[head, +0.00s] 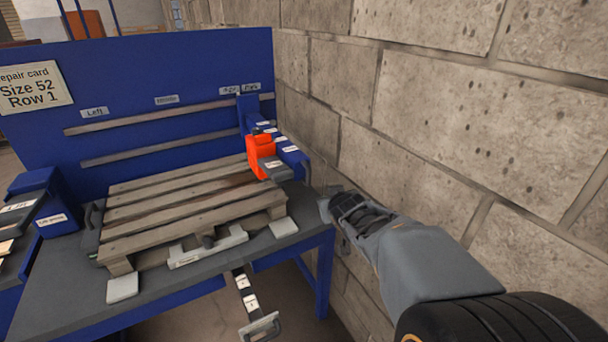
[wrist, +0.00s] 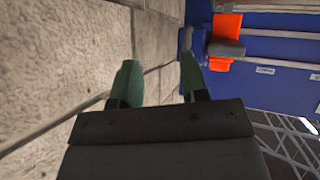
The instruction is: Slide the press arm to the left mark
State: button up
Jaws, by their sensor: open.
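The press arm (head: 244,115) is a blue upright on two horizontal rails, at their right end. It carries an orange head (head: 260,148) with a grey block above the right part of the pallet. The "Left" mark (head: 94,112) is on the blue back panel, far left of the press arm. My gripper (head: 328,208) is right of the bench, beside the wall and apart from the press arm. In the wrist view its two green fingers (wrist: 160,75) are spread with nothing between them. The orange head (wrist: 226,27) shows there to the upper right.
A wooden pallet (head: 180,209) lies on the bench (head: 60,294) below the rails. A brick wall (head: 450,120) stands close on the right. A labelled lever (head: 246,296) sticks out at the bench front. A "Middle" label (head: 167,99) sits between the end marks.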

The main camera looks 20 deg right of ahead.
aim_at(310, 173)
jog(key=w+n+t+y, duration=0.1)
jog(key=w+t+y, duration=0.1)
jog(key=w, duration=0.3)
jog(key=w+n+t+y, duration=0.2)
jog(key=w+y, duration=0.2)
jog(key=w, duration=0.1)
jog(key=w+n+t+y, duration=0.1)
jog(key=w+y, duration=0.2)
jog(key=w, duration=0.2)
jog(key=shift+w+a+f+n+t, duration=0.1)
jog(key=shift+w+a+n+t, duration=0.05)
jog(key=shift+a+n+t, duration=0.2)
jog(key=shift+c, duration=0.3)
grip_shut()
